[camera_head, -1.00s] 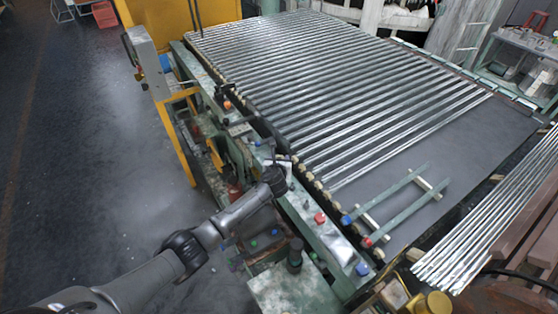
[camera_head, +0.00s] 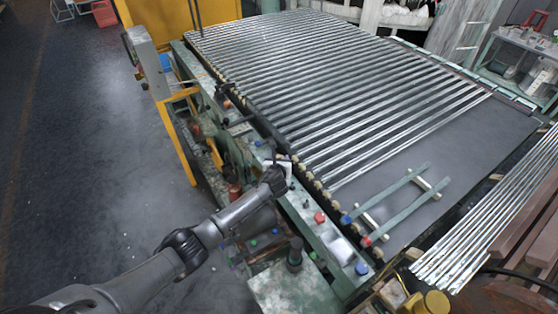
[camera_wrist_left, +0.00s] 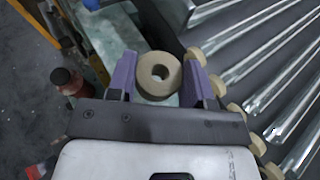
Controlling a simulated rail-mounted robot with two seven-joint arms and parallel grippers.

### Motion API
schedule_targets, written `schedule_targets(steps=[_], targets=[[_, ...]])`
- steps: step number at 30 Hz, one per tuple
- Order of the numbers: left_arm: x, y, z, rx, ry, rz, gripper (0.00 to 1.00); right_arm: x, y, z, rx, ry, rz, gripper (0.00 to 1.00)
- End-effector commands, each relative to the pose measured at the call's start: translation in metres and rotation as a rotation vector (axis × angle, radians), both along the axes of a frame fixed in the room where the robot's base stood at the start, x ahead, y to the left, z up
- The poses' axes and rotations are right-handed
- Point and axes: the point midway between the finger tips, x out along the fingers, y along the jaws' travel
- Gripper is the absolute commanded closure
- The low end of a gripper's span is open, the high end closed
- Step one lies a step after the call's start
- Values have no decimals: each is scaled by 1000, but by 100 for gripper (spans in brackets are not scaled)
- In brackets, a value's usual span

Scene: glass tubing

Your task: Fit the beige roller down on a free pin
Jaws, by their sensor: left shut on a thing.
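The beige roller (camera_wrist_left: 147,83) is a short ring with a round central hole, seen end-on in the left wrist view. My left gripper (camera_wrist_left: 160,70) is shut on it, with one purple finger on each side. In the head view my left gripper (camera_head: 284,166) is at the machine's near-left rail, beside the row of rollers; the held roller is too small to make out there. Other beige rollers (camera_wrist_left: 218,85) sit in a row along the tube ends, to the right of the held one. I cannot make out a bare pin. My right gripper is out of view.
Glass tubes (camera_head: 330,95) lie in parallel across the machine bed. The green rail (camera_head: 322,236) carries red and blue knobs. A yellow post (camera_head: 178,140) stands left of the rail. A loose tube bundle (camera_head: 490,215) lies at the right.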

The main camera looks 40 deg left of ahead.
Motion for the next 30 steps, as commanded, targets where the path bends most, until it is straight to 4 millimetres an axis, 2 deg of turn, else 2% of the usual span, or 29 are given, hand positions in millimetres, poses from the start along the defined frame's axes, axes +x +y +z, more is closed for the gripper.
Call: schedule_targets(steps=[30], targets=[[0, 0, -25, 1, 0, 0, 76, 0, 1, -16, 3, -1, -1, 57]])
